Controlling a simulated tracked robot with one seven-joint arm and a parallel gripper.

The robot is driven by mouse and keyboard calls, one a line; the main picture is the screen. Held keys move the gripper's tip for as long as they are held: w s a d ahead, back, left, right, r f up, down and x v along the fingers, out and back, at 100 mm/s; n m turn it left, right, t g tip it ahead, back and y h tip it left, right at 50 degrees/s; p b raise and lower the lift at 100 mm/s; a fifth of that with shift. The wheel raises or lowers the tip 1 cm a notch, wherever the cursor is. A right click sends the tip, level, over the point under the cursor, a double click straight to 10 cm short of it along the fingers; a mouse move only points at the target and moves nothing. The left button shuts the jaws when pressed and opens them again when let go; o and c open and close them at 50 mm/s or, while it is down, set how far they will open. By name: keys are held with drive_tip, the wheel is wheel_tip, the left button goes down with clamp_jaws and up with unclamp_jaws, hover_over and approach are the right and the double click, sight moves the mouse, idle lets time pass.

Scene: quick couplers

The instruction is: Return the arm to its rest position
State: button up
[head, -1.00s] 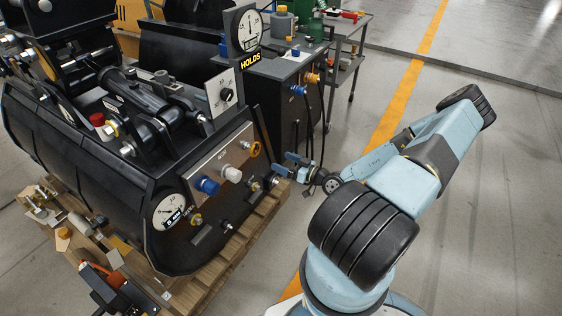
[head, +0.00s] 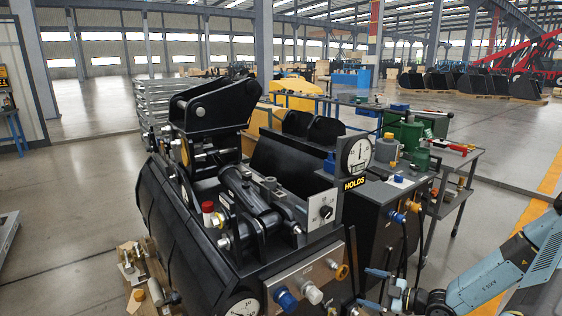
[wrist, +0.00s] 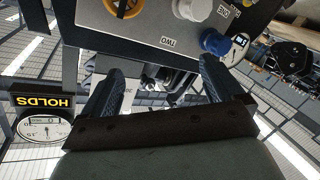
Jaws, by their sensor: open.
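My light-blue arm (head: 500,272) reaches in from the lower right in the head view. My gripper (head: 372,288) is at its end, beside the front panel of the black attachment. In the wrist view the two dark fingers of my gripper (wrist: 155,75) stand apart with nothing between them. The panel (wrist: 165,22) shows upside down beyond them, with a blue coupler (wrist: 214,42), a white coupler (wrist: 192,8) and an orange ring (wrist: 124,6). The head view also shows the blue coupler (head: 285,299) and white coupler (head: 312,292) in the panel.
The black attachment (head: 165,212) stands to the left of my gripper. A dark cabinet (head: 375,222) with hoses is behind the gripper. A gauge post reads HOLDS (head: 354,184). A cart (head: 455,190) with tools stands farther back. Open floor (head: 80,200) lies at the left.

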drive_tip(key=s+a+r+n+g+h, duration=0.2)
drive_tip(key=s+r+n+g, duration=0.1)
drive_tip(key=r+n, duration=0.55)
drive_tip(key=s+a+r+n+g+h, duration=0.25)
drive_tip(key=r+n, duration=0.35)
drive_tip(key=n, duration=0.6)
drive_tip(key=s+a+r+n+g+h, duration=0.1)
drive_tip(key=s+r+n+g+h, duration=0.2)
drive_tip(key=r+n, duration=0.6)
drive_tip(key=s+r+n+t+h, duration=0.2)
drive_tip(key=s+r+n, duration=0.5)
drive_tip(key=n, duration=0.5)
drive_tip(key=s+r+n+t+h, duration=0.3)
drive_tip(key=s+r+n, duration=0.5)
drive_tip(key=r+n, duration=0.4)
drive_tip(key=shift+d+n+h, duration=0.15)
drive_tip(key=shift+n+h, duration=0.2)
drive_tip(key=shift+h, duration=0.2)
